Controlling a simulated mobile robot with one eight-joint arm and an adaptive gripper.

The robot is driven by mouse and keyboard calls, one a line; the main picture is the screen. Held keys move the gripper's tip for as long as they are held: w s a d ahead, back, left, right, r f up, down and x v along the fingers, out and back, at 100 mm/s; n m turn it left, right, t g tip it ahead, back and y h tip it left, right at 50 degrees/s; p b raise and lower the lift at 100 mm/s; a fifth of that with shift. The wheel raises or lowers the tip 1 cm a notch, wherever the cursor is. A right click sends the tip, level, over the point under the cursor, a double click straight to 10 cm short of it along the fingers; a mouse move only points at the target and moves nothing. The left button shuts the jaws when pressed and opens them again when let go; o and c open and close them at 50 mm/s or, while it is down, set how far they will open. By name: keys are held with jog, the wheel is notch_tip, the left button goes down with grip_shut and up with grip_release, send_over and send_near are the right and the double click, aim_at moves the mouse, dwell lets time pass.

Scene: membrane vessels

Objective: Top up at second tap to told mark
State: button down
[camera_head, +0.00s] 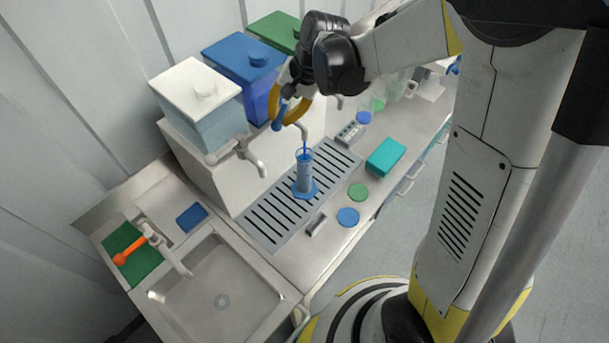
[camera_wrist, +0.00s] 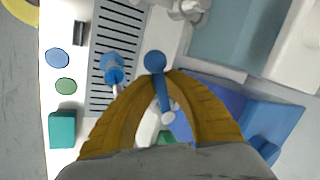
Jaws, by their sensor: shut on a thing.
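A clear measuring cylinder (camera_head: 304,178) with a blue foot stands upright on the slotted drip tray (camera_head: 262,218), under the spout of the second tap (camera_head: 303,131), in front of the blue tank (camera_head: 243,60). A thin blue line runs from the spout into it. The cylinder looks bluish inside; its level and marks are too small to read. My gripper (camera_head: 290,108), with yellow fingers, is at this tap, shut on its blue lever (camera_wrist: 154,62). The cylinder (camera_wrist: 112,68) also shows left of the fingers in the wrist view.
A white-lidded tank (camera_head: 200,98) and its tap (camera_head: 240,150) stand to the left, a green-lidded tank (camera_head: 274,30) behind. A teal box (camera_head: 386,156) and green (camera_head: 358,191) and blue (camera_head: 348,216) discs lie right of the tray. A sink (camera_head: 222,290) is at front left.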

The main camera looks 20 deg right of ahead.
jog(key=m, duration=0.2)
jog(key=w+a+m+t+h+b, duration=0.1)
jog(key=m, duration=0.1)
jog(key=a+m, duration=0.1)
jog(key=m, duration=0.1)
jog(key=shift+w+r+t+h, duration=0.1)
jog(key=shift+w+t+h, duration=0.2)
jog(key=shift+w+t, duration=0.1)
jog(key=c, duration=1.4)
grip_release()
jog(key=shift+a, duration=0.15)
jog(key=v, duration=1.2)
jog(key=s+d+f+n+t+b, duration=0.1)
jog(key=s+d+f+n+b, duration=0.2)
jog(key=s+f+b, duration=0.3)
jog(key=s+d+f+n+t+h+b, duration=0.1)
jog(key=s+d+f+n+b, duration=0.2)
jog(key=f+b, duration=0.6)
jog(key=s+d+f+n+t+h+b, duration=0.1)
jog(key=s+d+f+n+b, duration=0.2)
jog(key=s+f+n+b, duration=0.2)
jog(key=s+f+b, duration=0.2)
jog(key=s+f, duration=0.1)
jog(key=f, duration=0.1)
jog(key=shift+s+d+f+n+b, duration=0.3)
jog(key=shift+s+b, duration=0.05)
jog(key=shift+b, duration=0.05)
